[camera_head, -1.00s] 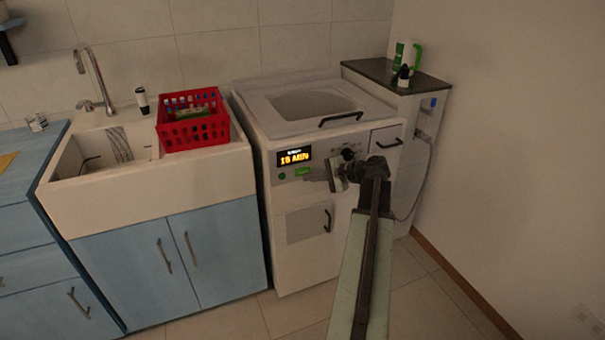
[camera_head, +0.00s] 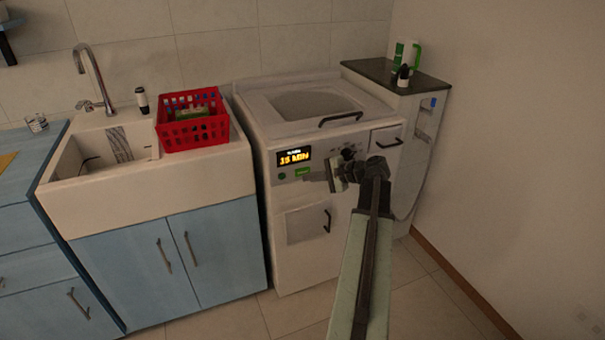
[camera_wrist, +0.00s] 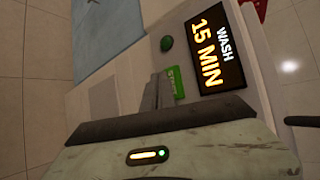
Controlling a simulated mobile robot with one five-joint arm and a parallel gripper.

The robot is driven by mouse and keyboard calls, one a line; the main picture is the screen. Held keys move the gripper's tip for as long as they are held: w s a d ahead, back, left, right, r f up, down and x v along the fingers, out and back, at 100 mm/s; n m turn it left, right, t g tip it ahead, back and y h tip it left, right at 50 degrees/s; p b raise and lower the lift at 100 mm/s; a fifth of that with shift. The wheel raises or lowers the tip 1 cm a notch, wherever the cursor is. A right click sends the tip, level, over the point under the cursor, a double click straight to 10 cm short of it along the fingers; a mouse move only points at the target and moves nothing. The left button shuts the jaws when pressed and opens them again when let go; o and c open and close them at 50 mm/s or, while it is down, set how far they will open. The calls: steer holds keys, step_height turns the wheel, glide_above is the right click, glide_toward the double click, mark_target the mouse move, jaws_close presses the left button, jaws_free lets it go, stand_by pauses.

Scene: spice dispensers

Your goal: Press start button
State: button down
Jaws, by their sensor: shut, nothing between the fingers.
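The washing machine (camera_head: 300,215) stands in the middle of the head view. Its front panel has a lit display (camera_head: 294,158); in the wrist view the display (camera_wrist: 217,48) reads "WASH 15 MIN". A green rectangular start button (camera_head: 303,171) sits below it, and a round green button (camera_head: 282,176) is to its left. The wrist view shows the start button (camera_wrist: 178,82), partly hidden by my gripper, and the round button (camera_wrist: 167,43). My gripper (camera_wrist: 154,92) is shut and empty, its tips beside the start button. I cannot tell whether they touch it. In the head view my gripper (camera_head: 312,178) points left.
A red basket (camera_head: 193,138) with items sits on the sink edge left of the washer. Black handles project from the washer's lid (camera_head: 340,118), drawer (camera_head: 388,143) and lower door (camera_head: 327,220). A narrow cabinet (camera_head: 410,88) stands at right. Floor in front is clear.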

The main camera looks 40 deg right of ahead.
steer(key=shift+w, duration=0.15)
stand_by(0.7)
steer(key=shift+w+d, duration=0.15)
steer(key=shift+w, duration=0.1)
steer(key=shift+w+d, duration=0.15)
steer(key=shift+w, duration=0.2)
stand_by(0.6)
steer(key=shift+s, duration=0.1)
steer(key=shift+s+a, duration=0.3)
steer(key=shift+s, duration=0.35)
steer(key=s, duration=0.1)
steer(key=s+a, duration=0.1)
steer(key=s, duration=0.1)
steer(key=s+a, duration=0.1)
steer(key=shift+s, duration=0.35)
stand_by(0.7)
